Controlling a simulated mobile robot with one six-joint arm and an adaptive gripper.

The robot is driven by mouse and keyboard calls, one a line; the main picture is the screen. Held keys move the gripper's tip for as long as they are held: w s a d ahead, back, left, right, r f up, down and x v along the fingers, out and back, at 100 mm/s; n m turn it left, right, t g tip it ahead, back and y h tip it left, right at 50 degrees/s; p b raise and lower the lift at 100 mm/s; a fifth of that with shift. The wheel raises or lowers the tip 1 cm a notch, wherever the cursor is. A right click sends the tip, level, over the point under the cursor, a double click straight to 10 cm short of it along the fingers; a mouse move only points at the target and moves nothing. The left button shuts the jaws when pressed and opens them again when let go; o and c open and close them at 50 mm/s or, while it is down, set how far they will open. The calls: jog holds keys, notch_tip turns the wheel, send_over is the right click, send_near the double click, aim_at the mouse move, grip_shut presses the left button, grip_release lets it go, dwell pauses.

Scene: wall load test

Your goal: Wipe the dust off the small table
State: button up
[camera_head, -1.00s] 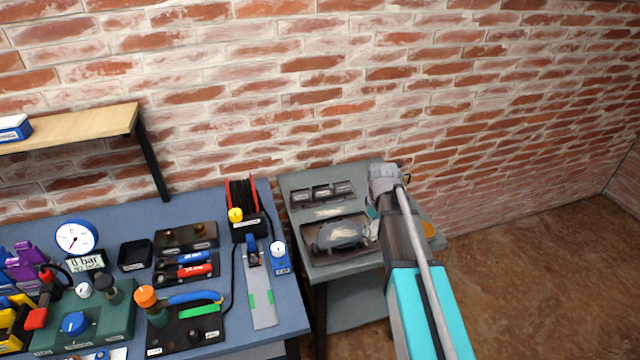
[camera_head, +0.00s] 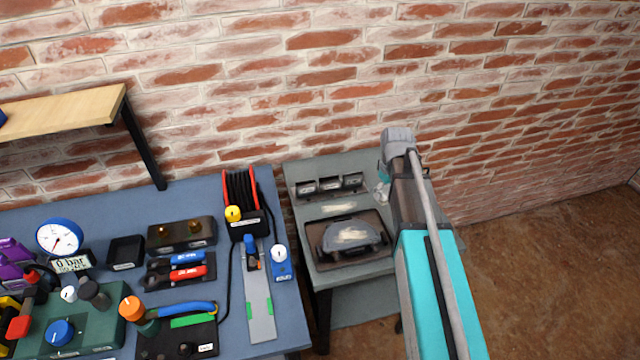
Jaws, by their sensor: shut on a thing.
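The small grey-green table (camera_head: 361,164) stands against the brick wall, right of the blue bench. A pale dusty streak (camera_head: 340,208) lies on its top behind a dark tray (camera_head: 311,238). Another pale patch (camera_head: 351,236) shows on the grey rounded thing in the tray. My gripper (camera_head: 383,192) is over the right part of the table, mostly hidden behind my grey wrist and teal arm. Only a small pale and teal bit shows beside the wrist. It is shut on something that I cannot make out. The table's right side is covered by my arm.
A row of three small dark boxes (camera_head: 330,185) stands at the back of the small table. The blue bench (camera_head: 285,314) on the left is crowded with gauges, tools and a red-sided cable reel (camera_head: 241,188). A wooden shelf (camera_head: 65,112) juts out above it. Floor is open at right.

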jog(key=shift+w+d, duration=0.15)
jog(key=shift+w, duration=0.15)
jog(key=w+a+f+m+b, duration=0.1)
jog(key=w+a+f+b, duration=0.1)
jog(key=a, duration=0.7)
jog(key=w+a+f+m+b, duration=0.2)
jog(key=a+f+b, duration=0.1)
jog(key=a, duration=0.7)
jog(key=shift+a, duration=0.2)
